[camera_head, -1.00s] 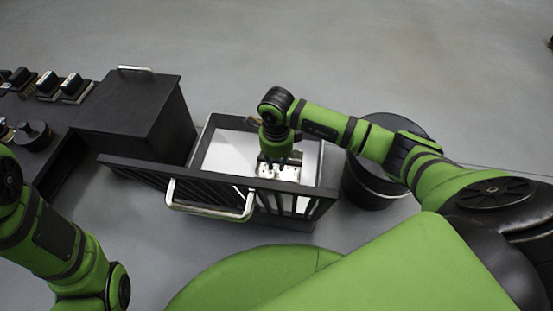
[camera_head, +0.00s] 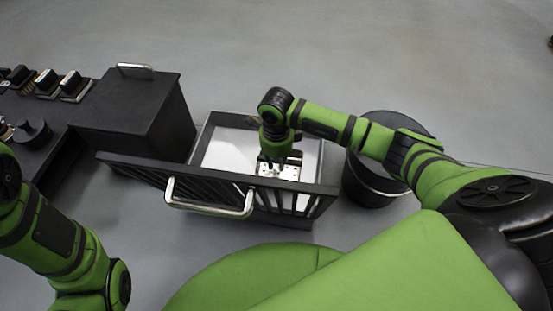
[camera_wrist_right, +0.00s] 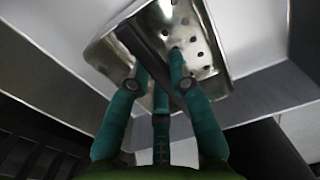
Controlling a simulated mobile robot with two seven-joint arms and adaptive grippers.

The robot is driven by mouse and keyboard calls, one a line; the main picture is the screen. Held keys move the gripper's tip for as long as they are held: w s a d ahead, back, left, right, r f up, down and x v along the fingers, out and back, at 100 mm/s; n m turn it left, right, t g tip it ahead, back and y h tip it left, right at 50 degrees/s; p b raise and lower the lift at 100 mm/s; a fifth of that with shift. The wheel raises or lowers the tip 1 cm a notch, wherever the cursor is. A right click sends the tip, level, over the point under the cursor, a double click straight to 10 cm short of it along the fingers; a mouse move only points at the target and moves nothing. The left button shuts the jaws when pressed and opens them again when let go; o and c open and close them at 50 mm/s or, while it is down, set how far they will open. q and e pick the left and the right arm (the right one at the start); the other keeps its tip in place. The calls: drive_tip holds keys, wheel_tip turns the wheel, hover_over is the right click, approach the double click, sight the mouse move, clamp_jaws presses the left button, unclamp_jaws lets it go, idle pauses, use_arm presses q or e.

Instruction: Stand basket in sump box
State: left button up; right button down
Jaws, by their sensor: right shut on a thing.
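The basket (camera_head: 288,172) is a small shiny metal piece with round holes. It shows larger in the right wrist view (camera_wrist_right: 205,42), where it looks tilted. My right gripper (camera_head: 272,162) points down and is shut on the basket; its teal fingers show in the right wrist view (camera_wrist_right: 158,68). The sump box (camera_head: 228,150) is an open dark drawer-like box with a pale interior. The basket is over or inside this opening; I cannot tell whether it touches the floor. My left gripper is out of view.
A slatted dark front panel with a metal handle (camera_head: 210,208) stands along the box's near side. A dark closed cabinet (camera_head: 135,110) is to the left, with several small blocks beyond it. A black round bin (camera_head: 370,190) stands close on the right.

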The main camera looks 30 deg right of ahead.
drive_tip(key=shift+f, duration=0.6)
idle(0.7)
drive_tip(key=c, duration=0.6)
unclamp_jaws()
